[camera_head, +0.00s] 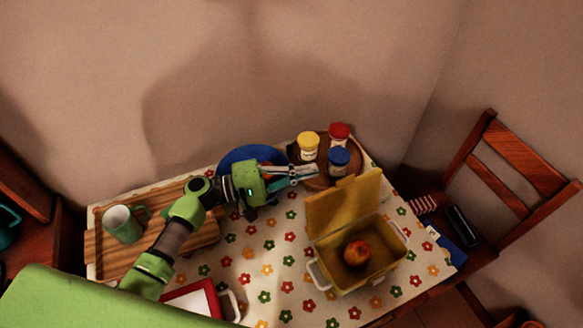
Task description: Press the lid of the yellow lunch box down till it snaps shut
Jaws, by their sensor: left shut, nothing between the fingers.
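The yellow lunch box (378,277) stands on the flowered tablecloth at the right side of the table. Its lid (340,208) is raised, standing open at the far side of the box. A red-orange fruit (357,253) lies inside. White handles or clips show at its left and right sides. My left gripper (314,171) is shut and empty. In the picture it is just above and left of the raised lid, and apart from the lid as far as I can tell. My right gripper is not in view.
Jars with yellow (308,140), red (339,131) and blue (339,157) lids stand on a round wooden tray behind the gripper. A blue plate (236,156) is partly hidden by my arm. A green mug (123,224) stands on a wooden board at left. A chair (522,165) is at right.

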